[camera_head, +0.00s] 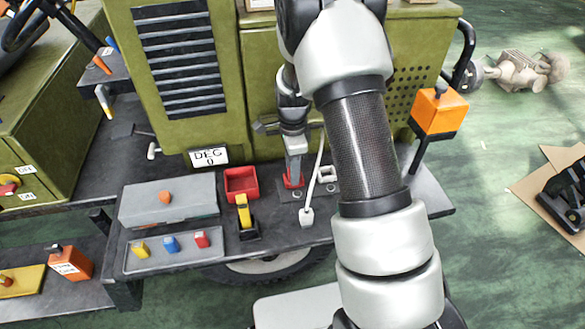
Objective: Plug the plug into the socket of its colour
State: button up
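My gripper (294,172) points down over the dark bench, its fingertips at a small red piece (293,182). I cannot tell whether this piece is a plug between the fingers or a socket below them, nor whether the fingers are open. A white socket-like frame (327,174) stands just right of it on a dark plate. A white plug-like end (307,217) lies near the bench's front edge, on a pale cable (316,172) that runs up behind my arm. My forearm hides the area to the right.
A red bin (241,184) and a yellow lever (243,211) stand left of the gripper. Further left are a grey box (145,208) and a tray (187,261) with yellow, blue and red blocks. The green cabinet (262,90) rises behind. An orange box (439,111) stands right.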

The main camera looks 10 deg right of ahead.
notch_tip(320, 180, up, 12)
jog(key=p, duration=0.1)
jog(key=s+r+n+t, duration=0.1)
jog(key=s+r+n, duration=0.35)
jog(key=r, duration=0.25)
jog(key=s+r+n+t, duration=0.1)
jog(key=s+r+n, duration=0.2)
jog(key=s+r, duration=0.3)
jog(key=s+r+n+t, duration=0.1)
jog(key=s+r+n, duration=0.1)
jog(key=s+n, duration=0.3)
jog(key=s+r+n+t, duration=0.2)
jog(key=s+n, duration=0.3)
jog(key=s, duration=0.4)
jog(key=shift+s+d+r+t, duration=0.15)
jog(key=shift+s+r+t, duration=0.15)
jog(key=shift+r, duration=0.5)
